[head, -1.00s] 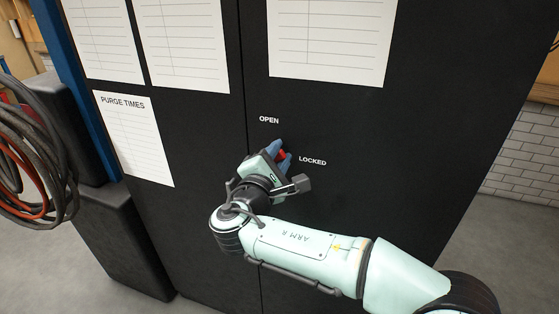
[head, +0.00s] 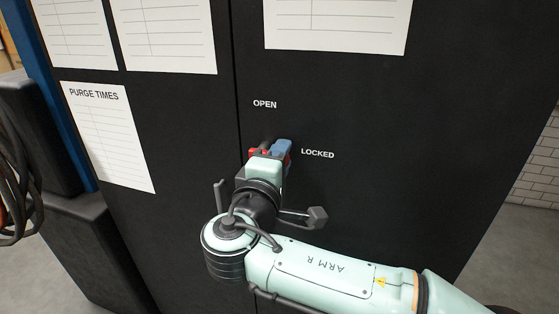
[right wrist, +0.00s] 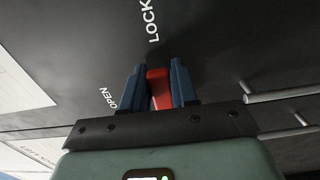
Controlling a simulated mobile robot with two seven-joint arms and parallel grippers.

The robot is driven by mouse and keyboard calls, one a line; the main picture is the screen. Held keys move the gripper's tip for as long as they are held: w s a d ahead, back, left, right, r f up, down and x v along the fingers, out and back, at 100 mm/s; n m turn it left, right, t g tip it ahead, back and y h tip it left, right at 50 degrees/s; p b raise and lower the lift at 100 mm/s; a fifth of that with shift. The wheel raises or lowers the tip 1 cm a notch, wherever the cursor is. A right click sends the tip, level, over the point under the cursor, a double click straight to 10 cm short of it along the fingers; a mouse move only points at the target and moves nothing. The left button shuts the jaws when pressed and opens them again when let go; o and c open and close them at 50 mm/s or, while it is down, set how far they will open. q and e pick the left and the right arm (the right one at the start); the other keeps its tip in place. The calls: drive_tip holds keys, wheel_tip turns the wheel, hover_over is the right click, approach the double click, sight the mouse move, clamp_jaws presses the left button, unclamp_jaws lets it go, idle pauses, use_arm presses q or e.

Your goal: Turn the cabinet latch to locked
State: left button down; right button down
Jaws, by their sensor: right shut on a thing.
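The cabinet latch is a small red handle (head: 256,153) on the black cabinet door, between and below the white words OPEN (head: 264,104) and LOCKED (head: 317,154). My right gripper (head: 272,150) is at the latch, its blue fingers close to the door. In the right wrist view the red latch (right wrist: 159,88) sits between the two blue fingers of the gripper (right wrist: 158,84), which is shut on it. The fingers and hand hide much of the latch in the head view, so its exact angle is unclear. My left gripper is not in view.
Paper sheets, one headed PURGE TIMES (head: 108,135), are fixed to the black cabinet (head: 420,130). A door seam runs left of the latch. Dark boxes (head: 80,235) and coiled hoses (head: 15,170) stand at the left. Open floor and white brick wall show at right.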

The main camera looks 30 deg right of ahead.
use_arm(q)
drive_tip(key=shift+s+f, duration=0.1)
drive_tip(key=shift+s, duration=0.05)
use_arm(e)
drive_tip(key=c, duration=1)
unclamp_jaws()
drive_tip(key=shift+o, duration=0.2)
drive_tip(key=shift+a, duration=0.1)
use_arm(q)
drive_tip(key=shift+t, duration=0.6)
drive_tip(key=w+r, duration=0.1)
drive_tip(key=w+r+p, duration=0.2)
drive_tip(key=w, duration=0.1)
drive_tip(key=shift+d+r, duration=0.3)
use_arm(e)
drive_tip(key=v, duration=1.3)
drive_tip(key=shift+s, duration=0.15)
